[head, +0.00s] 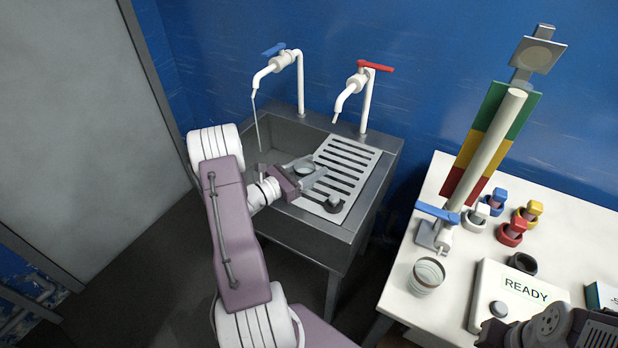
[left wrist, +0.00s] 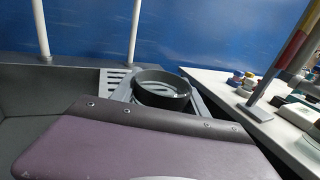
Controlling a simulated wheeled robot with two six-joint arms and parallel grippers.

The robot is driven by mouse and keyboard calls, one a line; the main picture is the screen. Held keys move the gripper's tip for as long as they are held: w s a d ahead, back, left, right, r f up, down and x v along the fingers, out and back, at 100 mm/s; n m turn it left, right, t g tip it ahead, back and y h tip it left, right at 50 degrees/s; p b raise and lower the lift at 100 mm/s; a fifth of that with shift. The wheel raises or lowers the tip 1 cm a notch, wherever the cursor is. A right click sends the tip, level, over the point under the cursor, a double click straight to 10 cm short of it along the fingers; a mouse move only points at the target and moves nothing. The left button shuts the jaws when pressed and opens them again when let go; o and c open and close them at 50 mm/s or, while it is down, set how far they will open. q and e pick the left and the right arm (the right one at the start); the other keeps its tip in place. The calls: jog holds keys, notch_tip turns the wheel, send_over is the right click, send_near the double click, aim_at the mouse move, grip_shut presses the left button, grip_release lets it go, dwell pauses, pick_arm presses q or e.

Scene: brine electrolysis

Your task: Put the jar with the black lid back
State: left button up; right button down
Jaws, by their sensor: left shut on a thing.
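My left gripper (head: 303,178) is over the sink's slotted drainer, shut on a small round dark-rimmed vessel (head: 304,168). In the left wrist view this vessel (left wrist: 161,88) is a dark, open-topped ring with a grey inside, close beyond the purple gripper body. A small dark round piece (head: 333,203) is at the drainer's front edge; I cannot tell whether it is a lid or a jar. No jar with a black lid can be made out for certain. An empty black ring holder (head: 522,263) stands on the white table. My right arm's end (head: 550,328) shows bottom right, its fingertips unclear.
The sink (head: 275,138) has a blue-handled tap (head: 283,60), running, and a red-handled tap (head: 362,82). The white table (head: 400,292) holds a glass beaker (head: 427,277), several coloured jars in holders (head: 510,233), a tall pole stand (head: 485,150) and a READY box (head: 520,290).

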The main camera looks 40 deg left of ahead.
pick_arm(q)
jog(key=shift+s+a+f, duration=0.1)
jog(key=shift+a+f, duration=0.15)
jog(key=shift+a, duration=0.35)
notch_tip(320, 180, down, 3)
jog(key=shift+d+f, duration=0.1)
jog(key=shift+f, duration=0.5)
jog(key=shift+f+b, duration=0.1)
jog(key=shift+b, duration=0.2)
jog(key=o, duration=1.6)
